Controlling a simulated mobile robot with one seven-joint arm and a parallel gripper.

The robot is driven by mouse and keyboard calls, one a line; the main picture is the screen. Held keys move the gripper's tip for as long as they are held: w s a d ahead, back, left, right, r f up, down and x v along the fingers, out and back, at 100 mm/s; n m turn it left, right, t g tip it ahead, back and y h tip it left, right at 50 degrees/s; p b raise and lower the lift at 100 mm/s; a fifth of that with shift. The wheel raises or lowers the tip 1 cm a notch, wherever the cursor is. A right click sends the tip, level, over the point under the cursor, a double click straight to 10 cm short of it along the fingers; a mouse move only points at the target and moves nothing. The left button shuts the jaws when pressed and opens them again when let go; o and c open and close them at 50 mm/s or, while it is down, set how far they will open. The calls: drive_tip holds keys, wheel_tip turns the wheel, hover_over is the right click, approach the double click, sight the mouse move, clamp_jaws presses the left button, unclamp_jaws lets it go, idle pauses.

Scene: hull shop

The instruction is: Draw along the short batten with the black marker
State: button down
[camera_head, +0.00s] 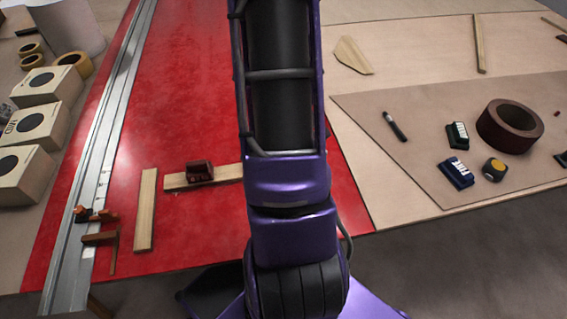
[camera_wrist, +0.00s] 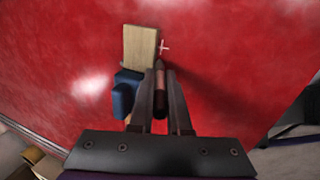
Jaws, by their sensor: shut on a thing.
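In the wrist view my gripper (camera_wrist: 161,74) is shut on a slim marker (camera_wrist: 160,104), its tip pointing away over the red surface. Its body looks dark with a reddish tint; I cannot tell its true colour. A pale wooden batten (camera_wrist: 141,46) lies just left of the tip, a blue block (camera_wrist: 126,93) at its near end. Whether the tip touches the surface is unclear. In the head view my arm hides the gripper; one batten (camera_head: 222,174) runs behind it, and another batten (camera_head: 145,210) lies further left.
A metal rail (camera_head: 98,170) with clamps runs along the left of the red sheet (camera_head: 185,80). On the right board lie a dark pen (camera_head: 394,127), a tape roll (camera_head: 507,126) and small blocks (camera_head: 456,172).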

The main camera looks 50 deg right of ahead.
drive_tip(key=shift+s+d, duration=0.2)
drive_tip(key=shift+d, duration=0.1)
drive_tip(key=shift+s+d, duration=0.4)
drive_tip(key=shift+d, duration=0.1)
